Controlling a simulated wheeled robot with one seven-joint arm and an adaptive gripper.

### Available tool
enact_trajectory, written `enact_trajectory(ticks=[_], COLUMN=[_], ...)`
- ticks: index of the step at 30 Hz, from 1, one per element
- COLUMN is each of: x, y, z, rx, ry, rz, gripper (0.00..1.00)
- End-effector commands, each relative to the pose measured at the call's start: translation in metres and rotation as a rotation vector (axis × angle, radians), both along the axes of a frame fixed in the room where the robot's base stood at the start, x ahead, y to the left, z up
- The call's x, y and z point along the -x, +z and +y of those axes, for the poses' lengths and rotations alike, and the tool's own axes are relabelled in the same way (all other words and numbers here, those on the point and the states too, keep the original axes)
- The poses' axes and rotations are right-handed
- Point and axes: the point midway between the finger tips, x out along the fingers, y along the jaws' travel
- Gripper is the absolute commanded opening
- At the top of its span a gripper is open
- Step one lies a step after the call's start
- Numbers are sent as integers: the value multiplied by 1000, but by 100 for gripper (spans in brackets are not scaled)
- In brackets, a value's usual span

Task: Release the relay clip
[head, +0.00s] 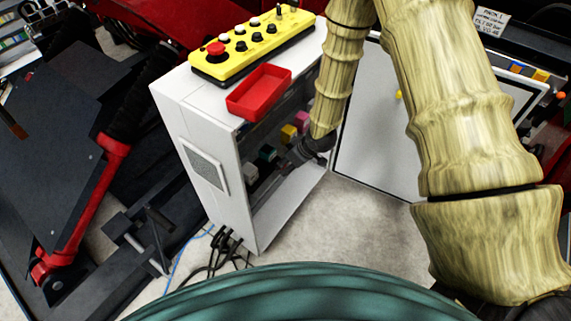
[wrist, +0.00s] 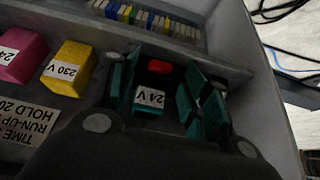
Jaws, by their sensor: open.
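The relay clip is a small red tab (wrist: 159,67) at the far end of a dark relay (wrist: 149,98) labelled 24 V in the wrist view. My gripper (wrist: 160,90) is open, with one teal-padded finger on each side of this relay. I cannot tell whether either finger touches it. In the head view my gripper (head: 288,160) reaches into the open front of the white cabinet (head: 172,95), and the clip cannot be made out there.
A yellow 230 V relay (wrist: 67,69) and a magenta relay (wrist: 22,54) stand left of my gripper. Terminal blocks (wrist: 150,20) line the rail behind. The cabinet walls are close around my gripper. A red tray (head: 259,92) and yellow control box (head: 252,45) sit on top.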

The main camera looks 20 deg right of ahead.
Motion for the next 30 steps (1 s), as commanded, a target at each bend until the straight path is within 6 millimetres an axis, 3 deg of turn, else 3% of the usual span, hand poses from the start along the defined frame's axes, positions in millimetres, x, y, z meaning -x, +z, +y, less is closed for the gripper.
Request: enact_trajectory(ticks=[18, 30], x=[34, 40], y=[76, 89], z=[-26, -30], rx=[0, -1], ry=[0, 0], rz=[0, 1], gripper=[48, 48])
